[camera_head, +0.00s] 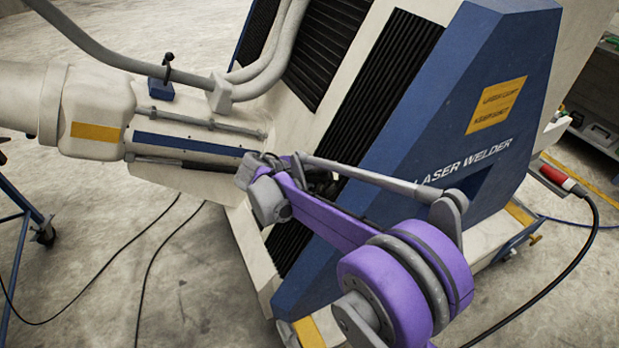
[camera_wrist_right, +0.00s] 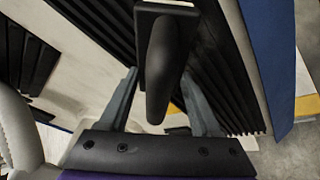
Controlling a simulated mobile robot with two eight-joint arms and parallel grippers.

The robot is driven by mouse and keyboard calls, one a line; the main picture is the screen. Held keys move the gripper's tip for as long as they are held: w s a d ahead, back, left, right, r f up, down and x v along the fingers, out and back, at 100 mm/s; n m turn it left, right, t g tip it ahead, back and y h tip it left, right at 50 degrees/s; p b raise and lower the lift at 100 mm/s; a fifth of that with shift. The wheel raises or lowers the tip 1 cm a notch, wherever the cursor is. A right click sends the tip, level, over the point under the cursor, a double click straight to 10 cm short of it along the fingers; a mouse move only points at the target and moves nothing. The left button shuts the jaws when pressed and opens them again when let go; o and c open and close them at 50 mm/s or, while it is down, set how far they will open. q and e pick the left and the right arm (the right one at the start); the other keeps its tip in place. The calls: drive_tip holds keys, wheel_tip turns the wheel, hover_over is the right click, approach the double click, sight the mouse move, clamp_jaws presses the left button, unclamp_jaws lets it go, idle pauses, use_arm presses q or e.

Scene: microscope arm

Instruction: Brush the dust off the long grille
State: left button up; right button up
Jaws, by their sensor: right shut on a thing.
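The long grille (camera_head: 378,98) is a tall black ribbed panel on the tilted cream and blue laser welder. My purple right arm crosses in front of its middle, and its lower part (camera_head: 287,246) shows below the arm. In the right wrist view the black ribs (camera_wrist_right: 228,85) lie just behind the gripper. My right gripper (camera_wrist_right: 159,76) is shut on a dark brush (camera_wrist_right: 165,62), whose rounded handle points back between the two fingers. The brush's bristles are hidden, so I cannot tell whether they touch the grille. I cannot make out dust. My left gripper is out of view.
Two shorter black grilles (camera_head: 327,45) sit to the left of the long one. A cream machine arm with grey hoses (camera_head: 268,78) reaches in from the left, close to my right gripper. Black cables (camera_head: 147,268) lie on the concrete floor. A red plug (camera_head: 556,177) is at the right.

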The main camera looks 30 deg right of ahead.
drive_tip(key=shift+w+d, duration=0.5)
drive_tip(key=shift+w, duration=3)
drive_tip(key=shift+s+a+f+b, duration=0.2)
drive_tip(key=shift+s+a+f, duration=0.1)
drive_tip(key=shift+s, duration=0.55)
drive_tip(key=shift+s+a+f+b, duration=0.15)
drive_tip(key=shift+s+a+f, duration=0.15)
drive_tip(key=shift+s, duration=0.5)
drive_tip(key=shift+s+a+f+b, duration=0.25)
drive_tip(key=shift+s+f, duration=0.1)
drive_tip(key=shift+s, duration=0.5)
drive_tip(key=s, duration=0.8)
drive_tip(key=shift+a, duration=0.45)
drive_tip(key=a+r+p, duration=0.1)
drive_tip(key=a+r, duration=0.2)
drive_tip(key=a, duration=0.2)
drive_tip(key=shift+w+p, duration=0.4)
drive_tip(key=shift+a, duration=0.15)
